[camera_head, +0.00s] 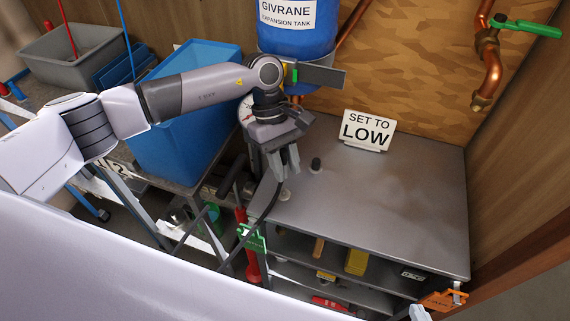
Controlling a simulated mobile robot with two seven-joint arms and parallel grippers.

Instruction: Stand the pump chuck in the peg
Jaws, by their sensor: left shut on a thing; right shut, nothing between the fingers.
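My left gripper (283,165) points down above the left front part of the grey metal bench top. It is shut on the pump chuck, which is mostly hidden between the fingers. A black hose (266,207) runs down from there toward the red floor pump (251,245). A small pale round piece (285,195) sits just below the fingertips. Only a pale tip of what looks like my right gripper (420,313) shows at the bottom edge, apart from these things.
A "SET TO LOW" sign (367,130) stands at the back of the bench top (400,205). A blue expansion tank (298,35) hangs behind. A blue bin (180,140) stands left of the bench. Copper pipes (489,65) run at the right. The bench's right half is clear.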

